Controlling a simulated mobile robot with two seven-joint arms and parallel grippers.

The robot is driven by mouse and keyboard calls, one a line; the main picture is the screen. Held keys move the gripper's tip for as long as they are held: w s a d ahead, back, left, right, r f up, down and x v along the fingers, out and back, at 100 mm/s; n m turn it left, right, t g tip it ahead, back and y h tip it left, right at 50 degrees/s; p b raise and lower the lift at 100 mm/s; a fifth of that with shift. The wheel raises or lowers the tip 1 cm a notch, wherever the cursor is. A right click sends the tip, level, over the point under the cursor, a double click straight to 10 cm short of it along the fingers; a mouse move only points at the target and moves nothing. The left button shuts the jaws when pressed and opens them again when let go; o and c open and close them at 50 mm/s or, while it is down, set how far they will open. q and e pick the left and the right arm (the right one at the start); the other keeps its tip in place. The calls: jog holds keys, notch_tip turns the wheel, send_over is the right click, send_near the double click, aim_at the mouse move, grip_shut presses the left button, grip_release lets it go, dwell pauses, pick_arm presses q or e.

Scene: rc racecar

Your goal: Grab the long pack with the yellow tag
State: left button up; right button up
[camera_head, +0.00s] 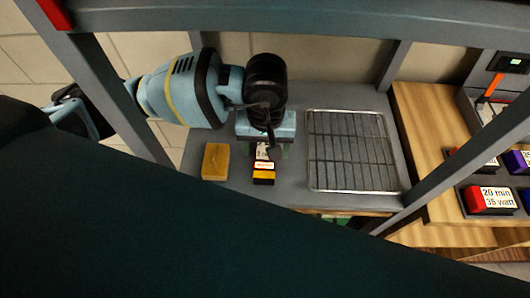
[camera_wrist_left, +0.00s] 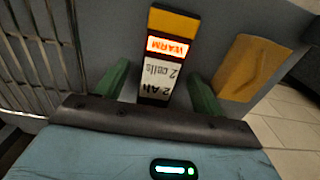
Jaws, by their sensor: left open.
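The long pack (camera_head: 264,174) stands out below my left gripper (camera_head: 266,148) in the head view, on the grey shelf. In the left wrist view the pack (camera_wrist_left: 162,62) has a yellow end, a lit orange-red "WARM" strip and a white label reading "2 Ah 2 cells". My left gripper's green fingers (camera_wrist_left: 158,80) are open, one on each side of the pack's near part. A gap shows on both sides, so no grip is visible. The pack's near end is hidden by the gripper body. My right gripper is not in view.
A yellow-orange block (camera_head: 215,161) lies left of the pack. A wire rack (camera_head: 350,150) lies to its right. Grey frame posts border the shelf. Labelled packs, one red-ended (camera_head: 490,199), sit on the wooden bench (camera_head: 430,110) at right.

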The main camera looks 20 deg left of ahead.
pick_arm(q)
jog(key=shift+f, duration=0.35)
jog(key=shift+c, duration=0.2)
jog(key=c, duration=1.3)
jog(key=shift+r, duration=0.1)
notch_tip(320, 180, up, 10)
jog(key=shift+a+f, duration=0.1)
